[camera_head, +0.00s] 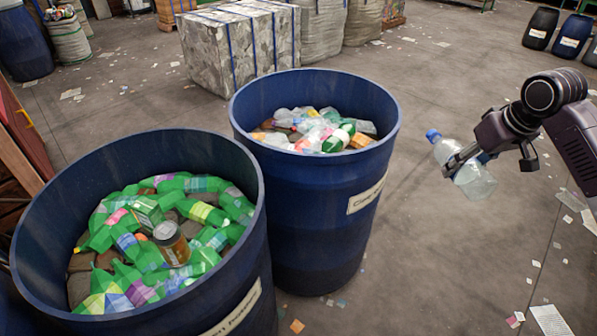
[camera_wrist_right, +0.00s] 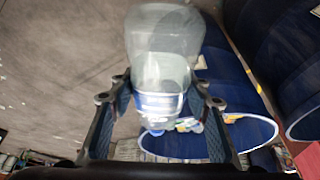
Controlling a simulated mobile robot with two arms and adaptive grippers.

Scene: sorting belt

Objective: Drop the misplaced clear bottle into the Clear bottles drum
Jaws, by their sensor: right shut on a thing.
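A clear bottle with a blue cap (camera_head: 474,181) is held in my right gripper (camera_head: 462,160), to the right of the drums and clear of them. The bottle is tilted, its cap end to the upper left. In the right wrist view the clear bottle (camera_wrist_right: 165,50) stands between the two fingers (camera_wrist_right: 160,105). The Clear bottles drum (camera_head: 315,210) is blue and open, with a partly readable label; clear bottles and a few coloured items lie inside. My left gripper is not in view.
A second blue drum (camera_head: 258,235) at the front left holds green bottles and a brown jar (camera_head: 171,243). A strapped bale (camera_head: 240,45) stands behind. Dark drums (camera_head: 571,36) stand at the back right. Open floor lies between the Clear bottles drum and my right gripper.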

